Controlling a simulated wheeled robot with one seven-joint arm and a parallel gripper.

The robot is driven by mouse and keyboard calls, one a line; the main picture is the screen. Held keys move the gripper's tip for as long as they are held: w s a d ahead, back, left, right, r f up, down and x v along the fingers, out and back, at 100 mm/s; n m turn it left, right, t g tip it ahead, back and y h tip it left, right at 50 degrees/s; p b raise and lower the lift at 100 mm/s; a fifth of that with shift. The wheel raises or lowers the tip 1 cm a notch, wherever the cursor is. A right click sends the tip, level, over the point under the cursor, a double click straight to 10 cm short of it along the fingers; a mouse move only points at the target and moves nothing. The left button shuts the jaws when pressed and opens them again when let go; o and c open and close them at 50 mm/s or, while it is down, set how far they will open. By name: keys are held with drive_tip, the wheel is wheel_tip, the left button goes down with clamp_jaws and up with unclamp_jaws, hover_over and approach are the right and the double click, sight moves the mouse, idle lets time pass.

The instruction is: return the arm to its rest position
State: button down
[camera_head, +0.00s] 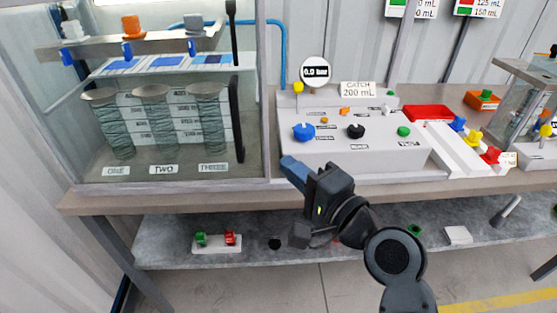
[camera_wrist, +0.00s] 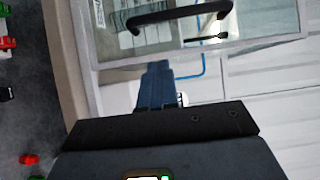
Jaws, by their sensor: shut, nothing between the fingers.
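My dark arm reaches in from the lower right of the head view.
The glass tank (camera_head: 255,100) with several ribbed cylinders stands at left. The control panel (camera_head: 350,155) carries blue, black and green knobs and a gauge (camera_head: 315,72). Right are a red tray (camera_head: 428,112) and coloured valves. The lower shelf (camera_head: 180,258) holds small parts.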

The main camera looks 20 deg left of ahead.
drive_tip(key=s+d+f+t+h, duration=0.2)
drive_tip(key=s+d+f+h, duration=0.3)
drive_tip(key=s+d+f, duration=0.3)
drive_tip(key=s+d+f+t+h, duration=0.1)
drive_tip(key=s+d+f+h, duration=0.35)
drive_tip(key=s+d, duration=0.6)
drive_tip(key=s+d+r+n+h, duration=0.2)
drive_tip(key=s+d, duration=0.3)
drive_tip(key=s, duration=0.6)
drive_tip(key=s+d+r+n+h, duration=0.2)
drive_tip(key=s+d+n, duration=0.3)
drive_tip(key=s, duration=0.5)
drive_tip(key=shift+s+d+r+n+t+h+b, duration=0.3)
drive_tip(key=shift+s+d+r+t+h, duration=0.1)
drive_tip(key=shift+r, duration=0.5)
